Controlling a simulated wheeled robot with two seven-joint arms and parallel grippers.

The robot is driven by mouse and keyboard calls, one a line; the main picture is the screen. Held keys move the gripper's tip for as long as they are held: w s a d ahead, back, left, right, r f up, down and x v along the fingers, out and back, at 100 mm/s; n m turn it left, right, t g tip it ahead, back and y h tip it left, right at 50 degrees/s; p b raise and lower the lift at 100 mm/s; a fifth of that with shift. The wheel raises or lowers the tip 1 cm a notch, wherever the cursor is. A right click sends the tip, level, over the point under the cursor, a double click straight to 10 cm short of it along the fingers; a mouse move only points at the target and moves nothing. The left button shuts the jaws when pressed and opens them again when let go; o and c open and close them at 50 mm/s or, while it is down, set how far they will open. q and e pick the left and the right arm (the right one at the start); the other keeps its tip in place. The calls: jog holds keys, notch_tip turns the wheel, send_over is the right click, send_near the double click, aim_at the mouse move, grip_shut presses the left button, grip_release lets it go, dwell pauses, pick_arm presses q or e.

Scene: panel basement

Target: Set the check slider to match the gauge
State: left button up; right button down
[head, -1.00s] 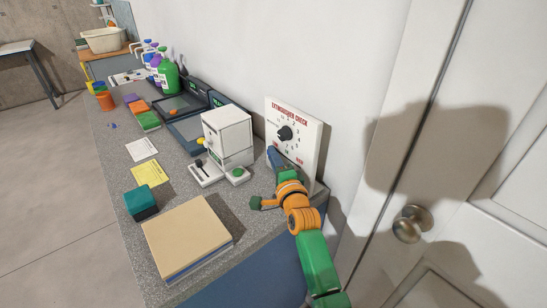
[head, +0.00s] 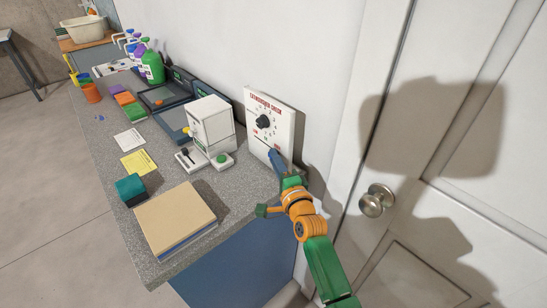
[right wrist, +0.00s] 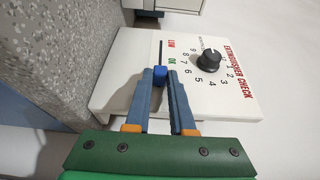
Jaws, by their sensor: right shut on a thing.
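The white extinguisher check panel (head: 285,126) stands upright against the wall at the end of the counter. It carries a black round knob (right wrist: 208,60) inside a ring of numbers. Beside the numbers runs a dark slider slot (right wrist: 160,49) with a red LOW label and a green OK label. The blue slider handle (right wrist: 160,74) sits in the slot, a little past the OK label from LOW. My right gripper (right wrist: 160,83) is shut on this handle; its fingers hide the rest of the slot. It shows in the head view too (head: 274,157). I cannot make out a gauge reading.
A white box (head: 211,122) stands left of the panel, with a small lever unit (head: 185,157) and a green button (head: 222,158) before it. A tan book (head: 176,217) lies at the counter's front. A door with a round knob (head: 376,200) is at the right.

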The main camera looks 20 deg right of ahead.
jog(key=c, duration=0.8)
grip_release()
jog(key=shift+d, duration=0.1)
jog(key=shift+o, duration=0.2)
jog(key=shift+s, duration=0.1)
jog(key=s, duration=0.7)
jog(key=shift+a+f, duration=0.1)
jog(key=shift+a, duration=0.1)
